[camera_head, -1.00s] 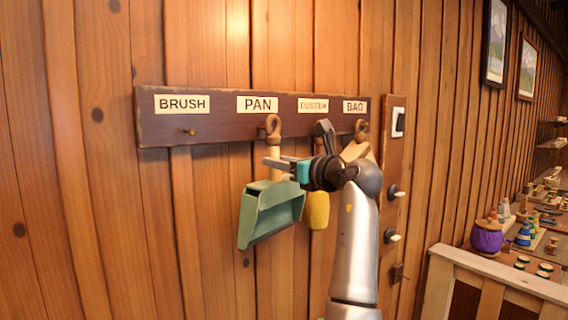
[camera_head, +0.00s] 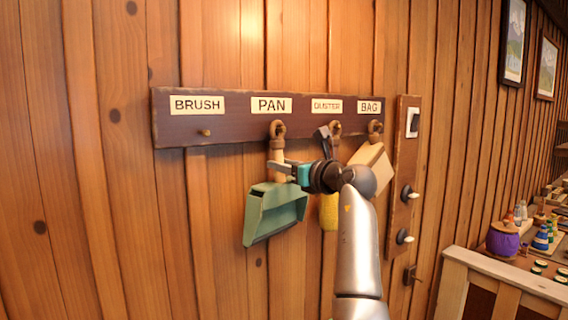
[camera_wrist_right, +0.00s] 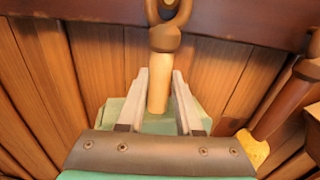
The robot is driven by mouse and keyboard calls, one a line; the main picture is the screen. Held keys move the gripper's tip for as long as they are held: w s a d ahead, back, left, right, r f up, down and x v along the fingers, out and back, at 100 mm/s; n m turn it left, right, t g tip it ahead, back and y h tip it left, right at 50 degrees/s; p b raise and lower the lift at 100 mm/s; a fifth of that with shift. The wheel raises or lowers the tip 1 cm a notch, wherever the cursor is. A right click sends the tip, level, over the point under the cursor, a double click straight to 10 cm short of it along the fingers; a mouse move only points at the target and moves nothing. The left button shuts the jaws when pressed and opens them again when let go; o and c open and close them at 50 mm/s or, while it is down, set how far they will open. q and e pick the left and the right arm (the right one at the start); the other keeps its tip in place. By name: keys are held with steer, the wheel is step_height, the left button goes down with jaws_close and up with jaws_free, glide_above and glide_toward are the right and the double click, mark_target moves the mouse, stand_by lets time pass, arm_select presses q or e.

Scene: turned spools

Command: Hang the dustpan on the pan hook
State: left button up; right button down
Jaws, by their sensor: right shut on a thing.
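The dustpan (camera_head: 272,212) is a green pan with a pale wooden handle and a brown loop on top. It hangs upright below the PAN label (camera_head: 271,105), its loop level with the other hung loops. The loop covers the spot of the pan hook, so I cannot tell whether the hook passes through it. My right gripper (camera_head: 279,168) is shut on the handle below the loop. In the right wrist view, the fingers (camera_wrist_right: 161,78) stand on both sides of the handle (camera_wrist_right: 159,83), with the loop (camera_wrist_right: 168,30) against the dark board. My left gripper is not in view.
A dark board (camera_head: 240,132) carries the labels. The brush peg (camera_head: 205,132) is bare. A yellow duster (camera_head: 329,212) hangs close right of the dustpan, partly behind my arm, then a tan bag (camera_head: 372,160). A switch panel (camera_head: 402,170) is farther right. The wall left is clear.

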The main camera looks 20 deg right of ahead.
stand_by(0.4)
steer(key=c, duration=0.5)
jaws_free()
steer(key=shift+c, duration=0.2)
steer(key=shift+o, duration=0.2)
steer(key=shift+f, duration=0.1)
steer(key=b+v, duration=0.4)
steer(key=v, duration=1.1)
steer(key=shift+s, duration=0.15)
